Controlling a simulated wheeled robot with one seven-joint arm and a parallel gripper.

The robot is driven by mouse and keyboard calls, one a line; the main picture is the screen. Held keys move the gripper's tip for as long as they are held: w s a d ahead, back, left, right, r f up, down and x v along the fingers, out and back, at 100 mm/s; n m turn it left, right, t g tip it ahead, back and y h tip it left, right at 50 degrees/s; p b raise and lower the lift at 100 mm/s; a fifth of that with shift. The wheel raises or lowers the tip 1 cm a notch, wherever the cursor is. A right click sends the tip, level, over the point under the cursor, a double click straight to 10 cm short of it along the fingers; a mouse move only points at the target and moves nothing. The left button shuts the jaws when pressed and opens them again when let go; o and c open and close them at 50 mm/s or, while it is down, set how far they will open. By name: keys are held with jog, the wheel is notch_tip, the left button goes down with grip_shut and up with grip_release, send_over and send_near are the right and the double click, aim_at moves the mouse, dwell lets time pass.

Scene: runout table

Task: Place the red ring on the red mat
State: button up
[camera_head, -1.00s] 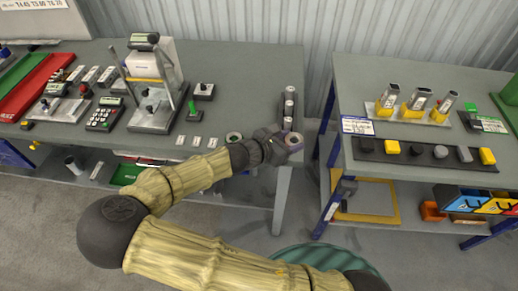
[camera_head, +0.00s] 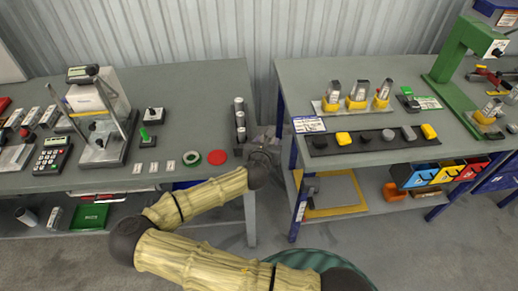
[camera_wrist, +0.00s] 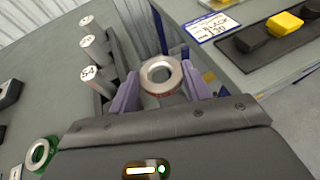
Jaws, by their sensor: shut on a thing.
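The red ring (camera_wrist: 161,77) is a silvery ring with a red band low on its side. In the wrist view it sits between the two purple fingers of my gripper (camera_wrist: 160,84), which is shut on it. In the head view my gripper (camera_head: 266,154) is beyond the right edge of the left table, over the gap between the tables; the ring cannot be made out there. The red mat (camera_head: 217,157) is a bare red disc near the front right corner of the left table, left of my gripper. I cannot see it in the wrist view.
A green-rimmed ring (camera_head: 190,158) lies just left of the red mat. A rack of numbered cylinders (camera_head: 239,118) stands behind the mat at the table's right edge. The right table (camera_head: 292,90) carries a black strip (camera_head: 372,142) of small blocks.

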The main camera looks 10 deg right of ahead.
jog(key=d+n+y, duration=0.1)
jog(key=w+d+r+n+y, duration=0.2)
jog(key=shift+d+t+y, duration=0.15)
jog(key=shift+t+y, duration=0.15)
jog(key=shift+t, duration=0.1)
jog(key=shift+s+d+r+n+y, duration=0.1)
jog(key=shift+s+r+n+y, duration=0.2)
jog(key=shift+n+y, duration=0.15)
jog(key=shift+w, duration=0.1)
